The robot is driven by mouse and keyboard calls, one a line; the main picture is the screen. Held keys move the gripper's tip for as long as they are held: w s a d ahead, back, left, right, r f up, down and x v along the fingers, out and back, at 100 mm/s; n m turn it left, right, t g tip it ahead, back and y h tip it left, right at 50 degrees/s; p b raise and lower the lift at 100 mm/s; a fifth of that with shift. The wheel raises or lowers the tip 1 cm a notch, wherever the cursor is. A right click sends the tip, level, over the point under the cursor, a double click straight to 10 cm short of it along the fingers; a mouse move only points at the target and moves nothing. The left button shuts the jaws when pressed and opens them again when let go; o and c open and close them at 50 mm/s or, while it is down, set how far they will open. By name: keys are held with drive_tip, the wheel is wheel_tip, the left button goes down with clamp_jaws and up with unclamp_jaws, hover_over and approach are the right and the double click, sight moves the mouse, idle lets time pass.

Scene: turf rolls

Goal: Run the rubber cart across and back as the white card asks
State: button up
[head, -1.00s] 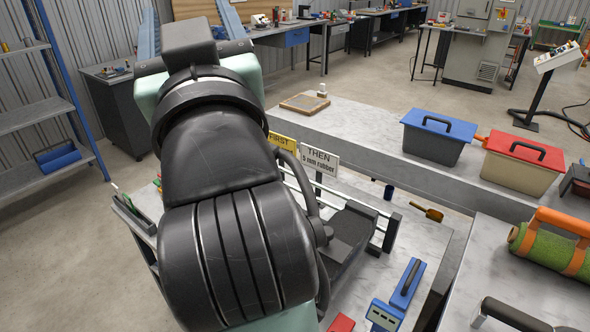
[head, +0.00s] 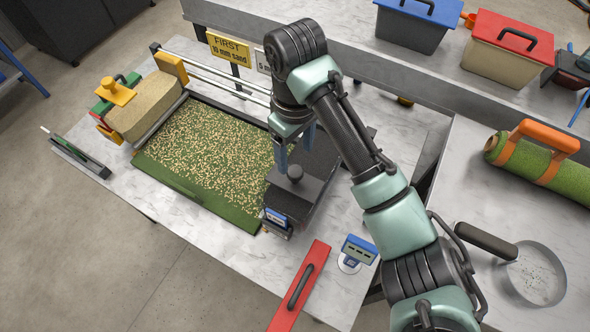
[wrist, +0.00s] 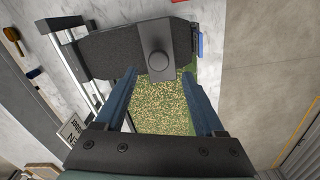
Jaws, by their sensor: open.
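The rubber cart (head: 292,200) is a dark hopper with a round grey knob (head: 295,173). It stands at the right end of the turf strip (head: 215,150), whose green surface is strewn with pale granules. My gripper (head: 296,150) is over the cart, pointing down, with blue fingers apart. In the wrist view the knob (wrist: 158,64) lies just past the open fingertips (wrist: 158,80), not gripped. The white card (head: 262,62) is mostly hidden behind my arm; its tilted edge shows in the wrist view (wrist: 72,130). A yellow card (head: 232,47) reads "FIRST 10 mm sand".
A sand-filled cart (head: 145,108) with a yellow knob stands at the strip's left end. Rails (head: 225,78) run along the back. A red handled tool (head: 300,288) and a blue display unit (head: 358,250) lie in front. Lidded bins (head: 418,26) stand behind.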

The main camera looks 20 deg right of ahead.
sight(295, 170)
wheel_tip(295, 170, down, 8)
drive_tip(key=shift+w+p, duration=0.15)
drive_tip(key=shift+p, duration=0.5)
drive_tip(key=shift+c, duration=0.3)
clamp_jaws()
drive_tip(key=shift+r, duration=0.1)
idle(0.7)
